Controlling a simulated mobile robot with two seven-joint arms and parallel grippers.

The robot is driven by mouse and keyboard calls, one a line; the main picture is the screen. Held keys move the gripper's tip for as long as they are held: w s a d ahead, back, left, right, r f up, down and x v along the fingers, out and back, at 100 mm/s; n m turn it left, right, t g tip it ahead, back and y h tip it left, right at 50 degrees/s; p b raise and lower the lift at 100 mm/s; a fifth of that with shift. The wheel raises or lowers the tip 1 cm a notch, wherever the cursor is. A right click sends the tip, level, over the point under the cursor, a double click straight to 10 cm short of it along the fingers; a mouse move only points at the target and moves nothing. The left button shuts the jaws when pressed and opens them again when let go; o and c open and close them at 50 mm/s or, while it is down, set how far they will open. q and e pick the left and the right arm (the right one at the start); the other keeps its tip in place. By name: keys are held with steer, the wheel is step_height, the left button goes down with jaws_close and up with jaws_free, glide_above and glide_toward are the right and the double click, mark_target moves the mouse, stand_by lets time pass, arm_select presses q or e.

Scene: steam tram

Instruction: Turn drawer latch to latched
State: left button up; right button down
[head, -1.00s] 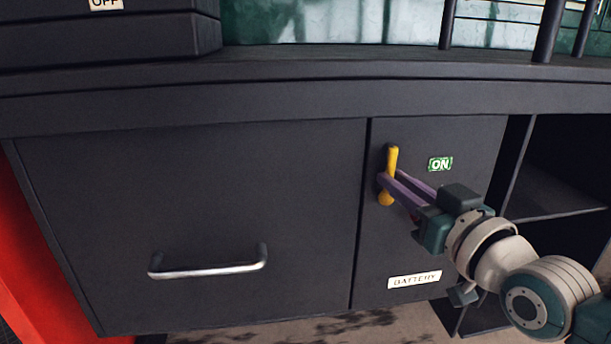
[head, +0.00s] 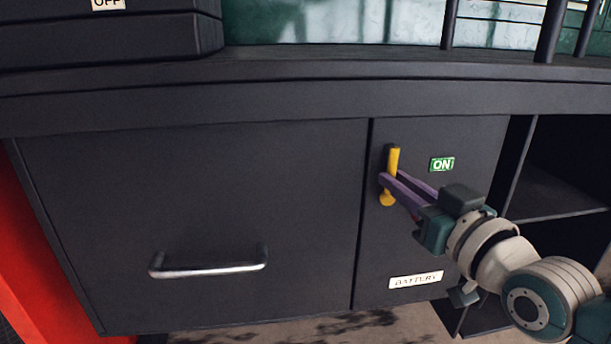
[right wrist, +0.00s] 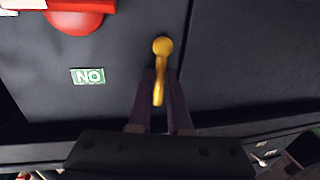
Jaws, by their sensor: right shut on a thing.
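A yellow lever handle (head: 392,160), the likely drawer latch, stands nearly upright on the dark panel just right of the drawer's seam. Its round end is at the bottom. My right gripper (head: 391,177) has its purple fingers shut on the lever's middle. In the right wrist view the lever (right wrist: 161,50) shows between the fingertips (right wrist: 160,92), round end at the top. The wide dark drawer front (head: 200,200) with its silver bar handle (head: 208,270) is left of the seam and looks closed. My left gripper is not in view.
A green ON label (head: 441,164) is right of the lever, and a BATTERY label (head: 416,280) is below. A red round knob (right wrist: 75,20) shows in the right wrist view. Open shelves (head: 560,170) lie to the right. A counter edge (head: 270,100) runs above.

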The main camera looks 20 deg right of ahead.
steer(key=m, duration=0.1)
steer(key=a+m, duration=0.1)
steer(key=m, duration=0.1)
steer(key=m+t, duration=0.1)
steer(key=m, duration=0.1)
steer(key=shift+w+a, duration=0.15)
steer(key=shift+a, duration=0.15)
steer(key=m+h, duration=0.1)
steer(key=m, duration=0.2)
steer(key=a+r+m+h, duration=0.1)
steer(key=m, duration=0.3)
steer(key=a+r+m+h, duration=0.1)
steer(key=m, duration=0.2)
steer(key=shift+w+a+t+b, duration=0.1)
steer(key=shift+w+t+b, duration=0.2)
steer(key=shift+t, duration=0.1)
steer(key=shift+a+r+m+h, duration=0.1)
steer(key=shift+r+m+h, duration=0.1)
steer(key=shift+m, duration=0.65)
steer(key=shift+r+m+h, duration=0.2)
steer(key=shift+r+m, duration=0.05)
steer(key=shift+m, duration=0.65)
steer(key=shift+a+r+m+h, duration=0.1)
steer(key=shift+r+m+h, duration=0.1)
steer(key=shift+m, duration=0.65)
steer(key=shift+d, duration=0.1)
steer(key=c, duration=0.8)
jaws_free()
steer(key=shift+c, duration=0.2)
